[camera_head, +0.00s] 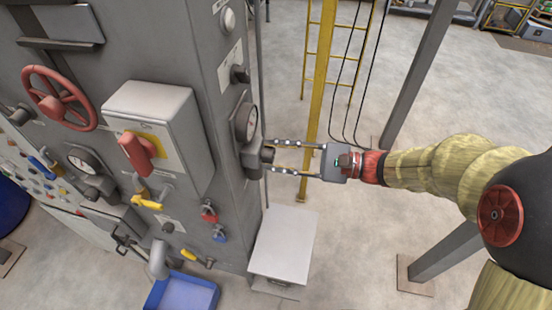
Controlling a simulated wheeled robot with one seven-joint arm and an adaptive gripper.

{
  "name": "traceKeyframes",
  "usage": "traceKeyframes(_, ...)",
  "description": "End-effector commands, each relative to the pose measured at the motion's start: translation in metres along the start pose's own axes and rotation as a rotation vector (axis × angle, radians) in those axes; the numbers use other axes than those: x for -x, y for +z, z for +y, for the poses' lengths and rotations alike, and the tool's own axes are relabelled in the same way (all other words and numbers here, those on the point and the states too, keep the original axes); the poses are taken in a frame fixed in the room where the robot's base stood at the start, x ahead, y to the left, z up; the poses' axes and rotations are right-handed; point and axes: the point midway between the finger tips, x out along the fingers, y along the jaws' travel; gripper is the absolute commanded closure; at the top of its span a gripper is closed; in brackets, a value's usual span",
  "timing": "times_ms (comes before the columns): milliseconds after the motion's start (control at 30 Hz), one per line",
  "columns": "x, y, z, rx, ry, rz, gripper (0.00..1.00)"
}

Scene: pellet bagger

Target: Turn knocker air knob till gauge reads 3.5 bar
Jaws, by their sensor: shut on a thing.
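A dark knob (267,154) sticks out from a grey regulator body (250,160) on the right-hand side face of the grey machine. A round gauge (246,121) sits directly above it, turned edge-on enough that I cannot read its needle. My gripper (271,155) reaches in from the right, level, with one finger above and one below the knob. It is shut on the knob. The knob's marks are too small to see.
A dark selector (240,75) and a pale round button (228,19) sit higher on the same face. A white box (284,243) stands below my gripper. A yellow ladder post (319,95) rises behind it. The front face carries a red handwheel (58,98), a red switch (138,150) and another gauge (84,161).

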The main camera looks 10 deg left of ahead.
Motion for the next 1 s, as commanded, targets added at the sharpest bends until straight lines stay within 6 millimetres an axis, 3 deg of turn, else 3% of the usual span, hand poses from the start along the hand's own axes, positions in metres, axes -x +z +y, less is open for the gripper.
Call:
traceKeyframes(533,0.0000,0.0001,-0.0001,0.025,0.000,0.002,0.95)
traceKeyframes(567,0.0000,0.0001,-0.0001,0.025,0.000,0.002,0.68)
traceKeyframes(867,0.0000,0.0000,0.0000,0.024,0.000,0.002,0.51)
traceKeyframes(1000,0.0000,0.0000,0.0000,0.024,0.000,0.002,0.51)
